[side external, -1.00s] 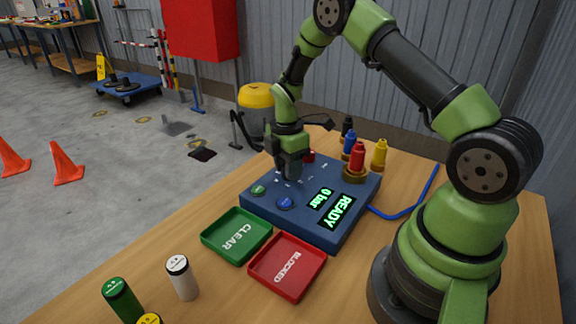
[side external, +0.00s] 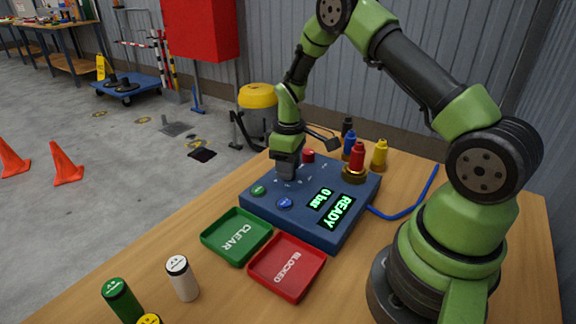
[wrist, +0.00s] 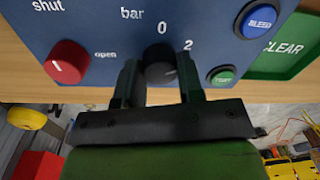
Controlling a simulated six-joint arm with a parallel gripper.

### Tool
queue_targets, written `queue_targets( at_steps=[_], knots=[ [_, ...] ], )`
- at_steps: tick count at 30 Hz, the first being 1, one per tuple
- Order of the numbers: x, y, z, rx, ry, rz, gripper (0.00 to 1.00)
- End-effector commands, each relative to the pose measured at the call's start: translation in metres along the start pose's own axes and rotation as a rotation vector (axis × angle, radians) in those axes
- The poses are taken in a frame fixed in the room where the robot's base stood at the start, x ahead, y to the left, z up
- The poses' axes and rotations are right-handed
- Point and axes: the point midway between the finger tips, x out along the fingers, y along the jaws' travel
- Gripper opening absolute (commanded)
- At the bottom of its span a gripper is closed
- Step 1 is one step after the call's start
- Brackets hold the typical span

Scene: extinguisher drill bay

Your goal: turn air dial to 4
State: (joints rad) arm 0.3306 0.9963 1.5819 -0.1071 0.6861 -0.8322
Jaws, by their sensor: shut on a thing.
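The black air dial (wrist: 160,66) sits on the blue panel between the two fingers of my gripper (wrist: 159,74) in the wrist view. The fingers are shut on the dial's sides. The marks "0" and "2" show beyond the dial, with "bar" to the left; other marks are out of that view. I cannot tell which mark the dial points at. In the side view my gripper (side external: 285,178) is down on the blue panel box (side external: 318,233) and hides the dial. The panel's screen (side external: 333,207) reads "READY" and "0 bar".
A red shut/open knob (wrist: 66,64), a blue BLEED button (wrist: 258,19) and a green button (wrist: 222,76) flank the dial. A green CLEAR tray (side external: 211,240) and red BLOCKED tray (side external: 279,293) lie in front.

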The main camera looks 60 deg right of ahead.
Motion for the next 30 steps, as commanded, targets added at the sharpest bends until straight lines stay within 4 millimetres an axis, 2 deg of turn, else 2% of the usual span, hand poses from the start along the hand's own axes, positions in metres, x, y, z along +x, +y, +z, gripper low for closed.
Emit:
queue_targets(
  at_steps=[18,30],
  knots=[
    [-0.0013,0.0004,0.0004,0.584,0.029,-0.001,0.11],
    [-0.0012,0.0005,0.001,0.873,0.042,-0.001,0.11]
  ],
)
